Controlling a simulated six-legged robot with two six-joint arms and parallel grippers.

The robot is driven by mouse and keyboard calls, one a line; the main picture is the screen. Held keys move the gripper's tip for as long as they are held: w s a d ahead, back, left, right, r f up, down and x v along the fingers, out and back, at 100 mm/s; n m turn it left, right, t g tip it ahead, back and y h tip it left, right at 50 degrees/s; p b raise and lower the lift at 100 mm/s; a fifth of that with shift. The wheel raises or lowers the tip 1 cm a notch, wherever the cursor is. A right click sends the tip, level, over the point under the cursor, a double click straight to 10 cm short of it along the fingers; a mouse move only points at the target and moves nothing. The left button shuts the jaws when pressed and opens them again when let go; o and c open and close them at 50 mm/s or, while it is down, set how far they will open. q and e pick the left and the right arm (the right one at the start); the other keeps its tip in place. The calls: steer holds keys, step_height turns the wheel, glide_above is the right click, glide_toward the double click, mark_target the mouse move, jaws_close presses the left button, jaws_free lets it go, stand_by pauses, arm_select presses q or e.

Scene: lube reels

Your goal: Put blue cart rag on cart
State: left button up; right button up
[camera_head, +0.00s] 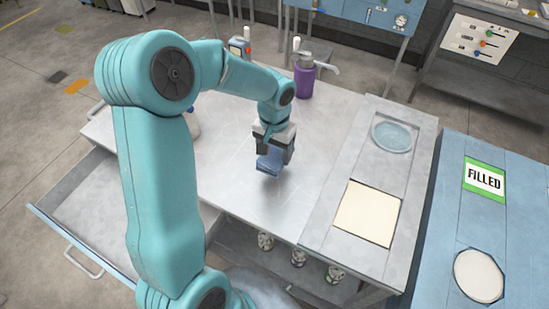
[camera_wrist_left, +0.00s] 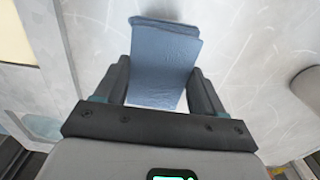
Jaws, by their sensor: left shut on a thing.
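The blue rag (camera_head: 270,163) is a folded cloth under my left gripper (camera_head: 272,152), over the metal top of the cart (camera_head: 235,185). In the left wrist view the rag (camera_wrist_left: 163,60) extends out between the two dark fingers of my left gripper (camera_wrist_left: 163,85). The left gripper is shut on the rag. From these views I cannot tell whether the rag's lower edge touches the metal top. My right gripper is in neither view.
A purple pump bottle (camera_head: 304,78) stands at the back of the top. A round basin (camera_head: 394,134) and a cream square panel (camera_head: 367,212) are on the right. An open drawer (camera_head: 75,205) juts out at left. A blue surface with a FILLED sign (camera_head: 485,180) lies far right.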

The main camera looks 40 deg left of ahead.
mark_target(275, 162)
arm_select(q)
steer(key=shift+s+d+f, duration=0.1)
steer(key=shift+f, duration=0.2)
steer(key=f, duration=0.4)
steer(key=shift+w+f, duration=0.25)
steer(key=shift+f, duration=0.05)
steer(key=shift+s+r, duration=0.1)
steer(key=shift+s, duration=0.05)
steer(key=shift+f, duration=0.2)
steer(key=o, duration=1)
steer(key=shift+o, duration=0.2)
steer(key=shift+r, duration=0.1)
